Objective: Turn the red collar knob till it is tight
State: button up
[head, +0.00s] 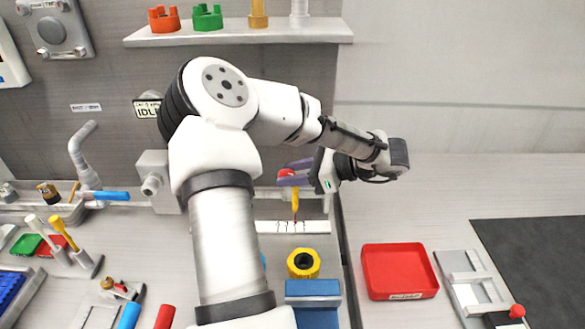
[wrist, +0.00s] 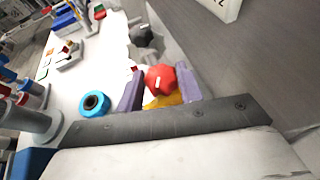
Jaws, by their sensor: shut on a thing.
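The red knob (wrist: 160,78), lobed and with a white mark on top, sits between the two purple fingers of my gripper (wrist: 159,90) in the wrist view. A yellow part (wrist: 163,100) shows just below it. In the head view my gripper (head: 294,173) is at the middle, shut on the red knob (head: 287,173). The yellow part (head: 295,194) hangs down under it, above a white strip (head: 270,227) with dark marks. The knob's far side is hidden by the fingers, and how tight it is cannot be seen.
A yellow ring (head: 303,263) stands in front of the strip, by a blue block (head: 313,292). A red tray (head: 397,271) lies to the right, next to a grey fixture (head: 465,280) with another red knob (head: 517,311). A shelf (head: 300,34) runs above. A grey wall (wrist: 250,60) is close.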

jog(key=n+g+p, duration=0.1)
jog(key=g+p, duration=0.1)
jog(key=n+g+p, duration=0.2)
jog(key=shift+w+r+p, duration=0.2)
jog(key=shift+r+p, duration=0.15)
jog(key=shift+p, duration=0.05)
jog(key=shift+w+f+n+g+p, duration=0.1)
jog(key=shift+f+n+g+p, duration=0.05)
jog(key=shift+n+g+p, duration=0.95)
jog(key=shift+f+p, duration=0.15)
jog(key=shift+p, duration=0.3)
jog(key=shift+f+g, duration=0.1)
jog(key=shift+g, duration=0.2)
jog(key=o, duration=1)
jog(key=shift+w, duration=0.1)
